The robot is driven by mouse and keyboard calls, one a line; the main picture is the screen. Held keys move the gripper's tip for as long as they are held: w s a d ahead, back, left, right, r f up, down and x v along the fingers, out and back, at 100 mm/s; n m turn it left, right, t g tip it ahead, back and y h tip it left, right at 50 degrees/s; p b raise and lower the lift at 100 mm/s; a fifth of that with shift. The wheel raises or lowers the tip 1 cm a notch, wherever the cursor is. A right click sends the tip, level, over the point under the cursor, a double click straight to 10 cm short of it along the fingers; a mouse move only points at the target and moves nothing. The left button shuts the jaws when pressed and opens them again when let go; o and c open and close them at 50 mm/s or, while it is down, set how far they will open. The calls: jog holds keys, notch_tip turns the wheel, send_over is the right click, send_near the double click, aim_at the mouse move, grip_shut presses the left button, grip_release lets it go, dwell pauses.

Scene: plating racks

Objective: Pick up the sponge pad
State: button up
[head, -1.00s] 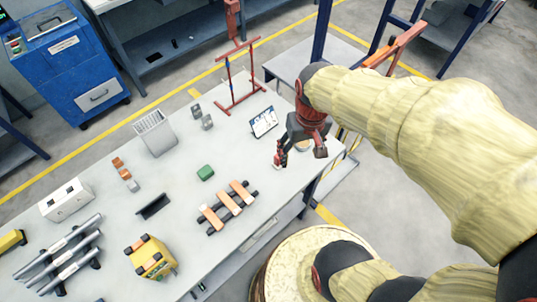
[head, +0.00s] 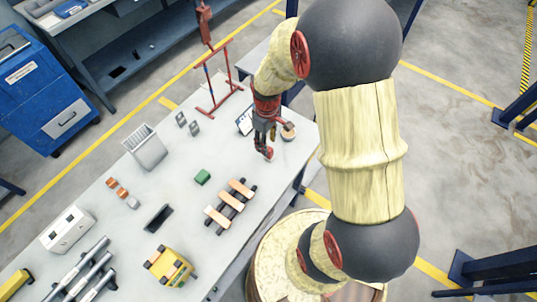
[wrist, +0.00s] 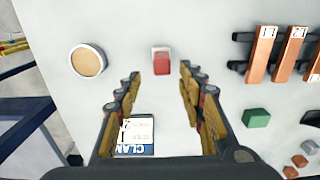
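My gripper (head: 265,138) is open and empty, pointing down over the far right part of the workbench. In the wrist view its fingers (wrist: 160,75) stand wide apart. A small red block with a pale end (wrist: 161,62) lies on the bench, framed between and just beyond the fingertips; the height gap cannot be judged. A green block (wrist: 257,118) lies to the right; it also shows in the head view (head: 202,177). A round pale dish with a tan top (wrist: 87,61) is to the left. I cannot tell for certain which of these is the sponge pad.
A printed card (wrist: 135,136) lies under the gripper. A rack with orange bars (head: 231,206) is nearby. A red stand (head: 222,90), a grey bin (head: 145,146) and a yellow-orange item (head: 170,266) also occupy the bench (head: 100,205). Bare bench surrounds the red block.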

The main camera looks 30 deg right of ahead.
aim_at(269, 149)
jog(key=f, duration=0.2)
jog(key=s+f, duration=0.1)
jog(key=f, duration=0.1)
jog(key=shift+s+f+b, duration=0.1)
jog(key=shift+f+b, duration=0.15)
jog(key=shift+b, duration=0.15)
jog(key=shift+f, duration=0.25)
grip_shut()
